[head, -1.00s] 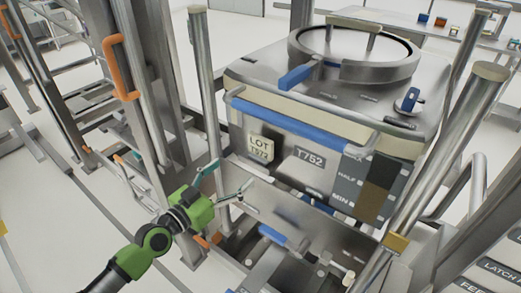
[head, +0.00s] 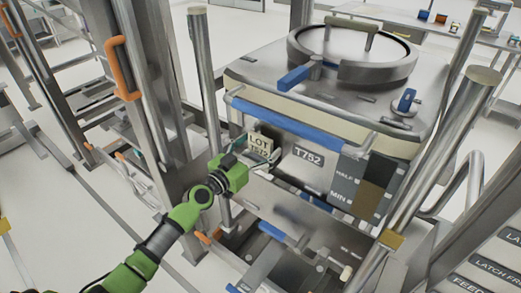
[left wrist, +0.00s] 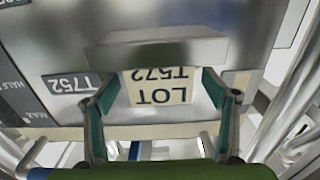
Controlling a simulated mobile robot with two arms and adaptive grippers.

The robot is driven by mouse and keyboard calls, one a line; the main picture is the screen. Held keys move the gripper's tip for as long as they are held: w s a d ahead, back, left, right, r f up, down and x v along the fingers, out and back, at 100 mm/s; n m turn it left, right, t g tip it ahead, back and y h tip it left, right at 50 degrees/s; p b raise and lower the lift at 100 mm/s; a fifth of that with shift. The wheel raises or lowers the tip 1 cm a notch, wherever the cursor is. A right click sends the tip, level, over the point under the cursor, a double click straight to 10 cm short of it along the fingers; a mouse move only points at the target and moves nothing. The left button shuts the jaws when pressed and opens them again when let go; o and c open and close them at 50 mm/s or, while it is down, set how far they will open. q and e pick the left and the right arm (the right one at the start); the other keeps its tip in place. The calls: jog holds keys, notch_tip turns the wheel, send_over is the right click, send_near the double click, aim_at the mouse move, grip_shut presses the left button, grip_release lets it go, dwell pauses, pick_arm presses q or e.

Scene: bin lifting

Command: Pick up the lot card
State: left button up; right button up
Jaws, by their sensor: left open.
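The lot card (head: 260,142) is a cream card with dark "LOT T572" lettering on the front of the steel bin (head: 290,100). In the left wrist view the card (left wrist: 160,88) appears upside down, between my open fingers. My left gripper (head: 262,158) is open in front of the card, its green body covering the card's lower left in the head view. In the left wrist view the fingers of my left gripper (left wrist: 160,112) stand on either side of the card. Whether they touch it I cannot tell. My right gripper is not in view.
A "T752" plate (head: 309,157) is on the bin right of the card. A blue strip (head: 285,123) runs above it. A steel post (head: 201,75) stands left of the card, and a thicker post (head: 445,150) stands at the right.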

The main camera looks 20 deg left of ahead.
pick_arm(q)
jog(key=shift+w+d, duration=0.15)
jog(key=shift+w, duration=0.25)
jog(key=c, duration=1.2)
jog(key=shift+c, duration=0.2)
jog(key=shift+s+r, duration=0.15)
